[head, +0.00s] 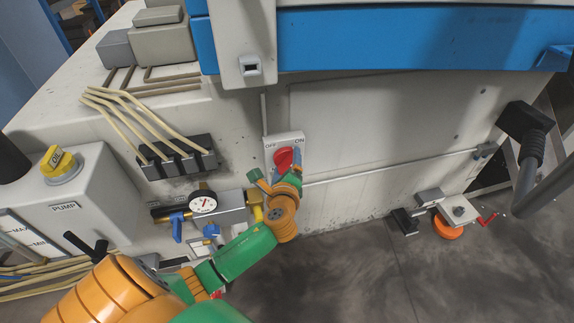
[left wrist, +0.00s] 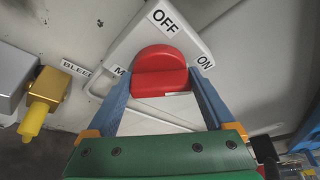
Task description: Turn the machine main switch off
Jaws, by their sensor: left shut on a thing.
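The main switch is a red rotary knob (head: 284,158) on a light plate (head: 289,138) marked OFF at left and ON at right. My left gripper (head: 277,170) is at the knob, its arm coming up from below. In the left wrist view the red knob (left wrist: 160,70) sits between the two blue fingers of my left gripper (left wrist: 161,82), which is shut on it. The OFF label (left wrist: 163,19) is above the knob and the ON label (left wrist: 205,62) to its right. Part of the knob is hidden in the head view. My right gripper is not in view.
A pressure gauge (head: 202,202) and valves with blue handles are left of the switch. A pump box (head: 75,196) with a yellow cap (head: 59,164) is farther left. A blue beam (head: 420,38) overhangs above.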

